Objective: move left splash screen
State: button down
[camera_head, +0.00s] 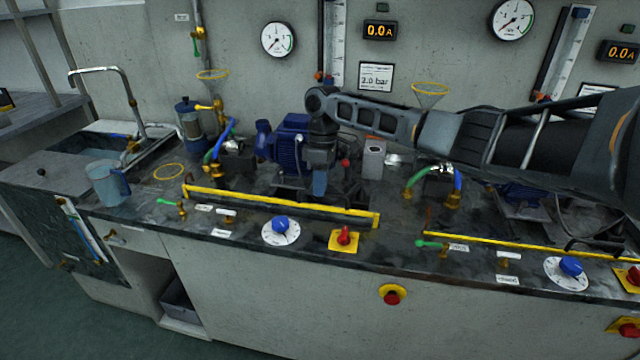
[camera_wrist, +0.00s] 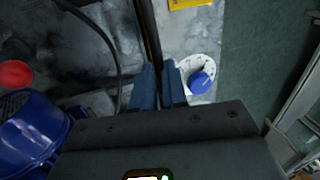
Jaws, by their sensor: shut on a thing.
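The left splash screen (camera_head: 280,203) is a long, low dark panel with a yellow top edge, along the front of the left bench section. In the wrist view its narrow bar (camera_wrist: 149,30) runs up from between the fingers. My gripper (camera_head: 320,192) reaches down onto the screen, right of its middle. In the wrist view my gripper (camera_wrist: 158,88) has its two blue fingers closed on the screen's edge. I cannot tell whether the screen's lower edge touches the bench.
A blue-knobbed dial (camera_head: 281,230) and a red switch on a yellow plate (camera_head: 344,238) lie in front of the screen. A blue pump motor (camera_head: 288,140) stands behind it. A jug (camera_head: 106,183) stands at left. The right splash screen (camera_head: 530,248) is at right.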

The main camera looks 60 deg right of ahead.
jog(key=shift+f+b, duration=0.65)
jog(key=shift+f, duration=1.5)
jog(key=c, duration=1.4)
grip_release()
jog(key=shift+f, duration=0.1)
jog(key=shift+o, duration=1.2)
jog(key=shift+r, duration=0.2)
notch_tip(320, 180, up, 7)
jog(key=d, duration=0.1)
jog(key=shift+w+d+r+b, duration=0.2)
jog(key=shift+w+b, duration=0.1)
jog(key=shift+b, duration=0.15)
